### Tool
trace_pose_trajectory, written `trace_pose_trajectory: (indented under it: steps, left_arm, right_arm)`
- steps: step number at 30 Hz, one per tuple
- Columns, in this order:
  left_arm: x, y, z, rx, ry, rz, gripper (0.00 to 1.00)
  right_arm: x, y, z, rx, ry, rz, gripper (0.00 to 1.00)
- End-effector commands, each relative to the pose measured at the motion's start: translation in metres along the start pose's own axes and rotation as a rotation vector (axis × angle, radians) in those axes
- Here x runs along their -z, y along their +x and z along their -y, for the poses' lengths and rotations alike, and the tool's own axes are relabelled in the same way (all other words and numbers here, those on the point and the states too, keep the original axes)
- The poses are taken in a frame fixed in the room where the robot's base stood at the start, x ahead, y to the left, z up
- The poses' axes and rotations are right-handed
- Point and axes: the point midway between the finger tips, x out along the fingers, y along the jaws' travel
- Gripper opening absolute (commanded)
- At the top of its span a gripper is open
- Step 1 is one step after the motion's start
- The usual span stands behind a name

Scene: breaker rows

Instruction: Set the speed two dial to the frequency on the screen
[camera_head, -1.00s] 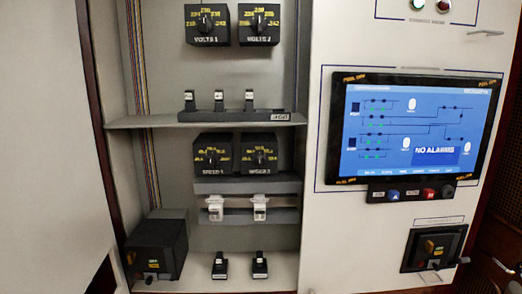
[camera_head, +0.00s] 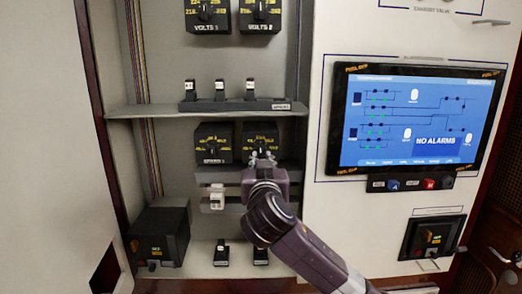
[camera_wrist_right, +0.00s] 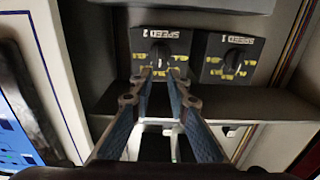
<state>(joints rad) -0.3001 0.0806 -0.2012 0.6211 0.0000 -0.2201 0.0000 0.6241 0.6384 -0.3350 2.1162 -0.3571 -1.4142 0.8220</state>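The black speed two dial (camera_head: 260,139) sits on the right of a pair below the middle shelf. It shows upside down at the left in the right wrist view (camera_wrist_right: 160,47), with yellow marks around its knob. My right gripper (camera_head: 262,158) is in front of its lower part. In the right wrist view the fingertips (camera_wrist_right: 160,73) are apart, one on each side of the knob's line; contact is not clear. The screen (camera_head: 415,120) on the right panel is blue and reads "NO ALARMS"; its small text is not readable. My left gripper is not in view.
The speed one dial (camera_head: 212,146) is close beside, on the left. The shelf (camera_head: 150,110) with several switches is just above. White-handled breakers (camera_head: 217,197) sit below, partly hidden by my right arm. A black box (camera_head: 158,237) stands at lower left.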

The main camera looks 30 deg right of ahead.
Motion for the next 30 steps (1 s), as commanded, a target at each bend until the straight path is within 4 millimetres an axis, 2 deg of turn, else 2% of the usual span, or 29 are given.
trace_pose_trajectory:
  steps: [6,12,24,29,30]
  left_arm:
    - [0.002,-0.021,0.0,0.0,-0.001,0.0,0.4]
    - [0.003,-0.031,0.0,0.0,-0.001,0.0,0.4]
    - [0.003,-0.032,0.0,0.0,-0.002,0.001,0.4]
    - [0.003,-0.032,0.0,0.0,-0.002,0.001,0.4]
    - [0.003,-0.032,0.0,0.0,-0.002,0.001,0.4]
  right_arm:
    - [0.004,0.035,-0.001,-0.003,-0.004,0.003,0.16]
    - [0.002,0.057,-0.001,-0.001,-0.003,0.003,0.16]
    - [-0.001,0.065,0.0,0.001,-0.002,0.003,0.16]
    - [-0.001,0.065,0.0,0.001,-0.002,0.003,0.01]
    - [-0.001,0.065,0.0,0.001,-0.002,0.003,0.0]
